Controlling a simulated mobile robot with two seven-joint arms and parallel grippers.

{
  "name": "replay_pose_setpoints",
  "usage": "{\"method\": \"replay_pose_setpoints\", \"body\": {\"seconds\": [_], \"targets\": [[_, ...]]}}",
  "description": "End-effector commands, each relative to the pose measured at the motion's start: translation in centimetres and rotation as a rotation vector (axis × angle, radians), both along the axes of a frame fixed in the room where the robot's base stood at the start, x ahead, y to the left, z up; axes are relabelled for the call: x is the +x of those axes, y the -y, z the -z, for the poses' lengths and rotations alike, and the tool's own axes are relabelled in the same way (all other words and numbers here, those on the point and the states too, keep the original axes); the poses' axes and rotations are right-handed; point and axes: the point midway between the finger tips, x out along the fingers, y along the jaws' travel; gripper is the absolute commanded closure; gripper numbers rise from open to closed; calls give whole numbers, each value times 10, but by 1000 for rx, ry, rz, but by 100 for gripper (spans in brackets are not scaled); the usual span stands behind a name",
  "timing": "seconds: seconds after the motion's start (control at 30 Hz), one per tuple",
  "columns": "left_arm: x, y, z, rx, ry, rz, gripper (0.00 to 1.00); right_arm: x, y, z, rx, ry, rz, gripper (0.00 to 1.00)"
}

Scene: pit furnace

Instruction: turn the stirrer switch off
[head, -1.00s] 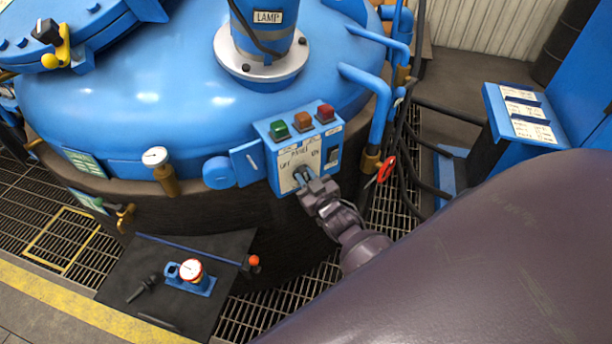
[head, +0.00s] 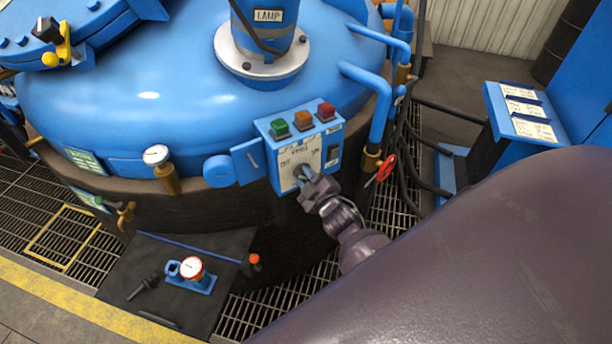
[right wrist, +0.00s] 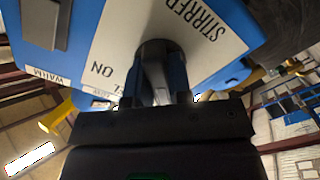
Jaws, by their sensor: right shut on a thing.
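The stirrer switch (head: 304,171) is a small knob on the white label plate (head: 301,153) of a blue control box (head: 255,131). The plate has OFF lettering at left and ON at right. My right gripper (head: 309,183) is shut on the knob from the front and hides part of it. In the right wrist view the switch (right wrist: 155,62) shows a dark round collar and a grey handle between the fingers of my right gripper (right wrist: 155,98). STIRRER and ON labels show beside it. Which mark the knob points at I cannot tell. My left gripper is not in view.
Green (head: 279,129), orange (head: 303,120) and red (head: 326,112) buttons top the box, with a black rocker (head: 332,155) at its right. A dark plate (head: 215,250) with a gauge lies below left.

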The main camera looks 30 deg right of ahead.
Motion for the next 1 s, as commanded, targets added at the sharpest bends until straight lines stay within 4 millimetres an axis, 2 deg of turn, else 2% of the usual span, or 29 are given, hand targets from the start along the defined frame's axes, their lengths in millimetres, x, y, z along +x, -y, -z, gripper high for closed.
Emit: {"method": "replay_pose_setpoints", "body": {"seconds": [0.37,0.4,0.57,0.87,1.0], "targets": [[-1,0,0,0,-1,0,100,1,0,-1,-9,3,-2,100],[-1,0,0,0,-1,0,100,1,0,-1,-9,3,-2,79],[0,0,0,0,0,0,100,1,0,-1,-8,2,-1,55],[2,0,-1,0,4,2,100,-1,0,0,-6,0,-1,55],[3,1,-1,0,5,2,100,-11,0,0,-6,0,0,55]]}}
